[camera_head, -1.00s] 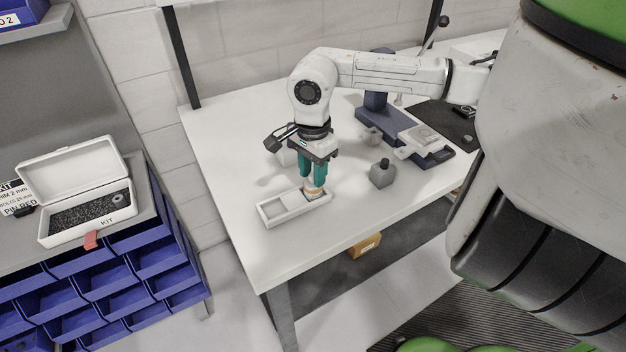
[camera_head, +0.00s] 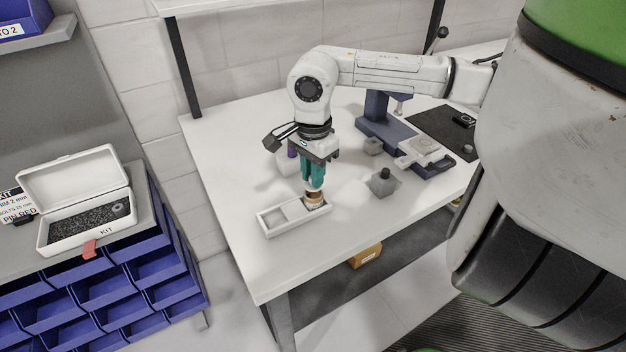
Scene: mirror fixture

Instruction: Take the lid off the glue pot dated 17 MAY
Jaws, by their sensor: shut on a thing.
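A small tan and brown pot (camera_head: 314,203) stands in the right end of a shallow white tray (camera_head: 268,226) on the white bench. No date on it can be read at this size. My gripper (camera_head: 315,183), with teal fingers, points straight down over this pot. The fingers hide much of this piece. I cannot tell whether it is clear of the pot.
Right of the tray is a grey block (camera_head: 381,187) with a black top. A pale block (camera_head: 288,164) with a purple part stands behind my gripper. A dark blue fixture (camera_head: 376,107) and a black mat (camera_head: 440,128) lie further back. The bench's front left is clear.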

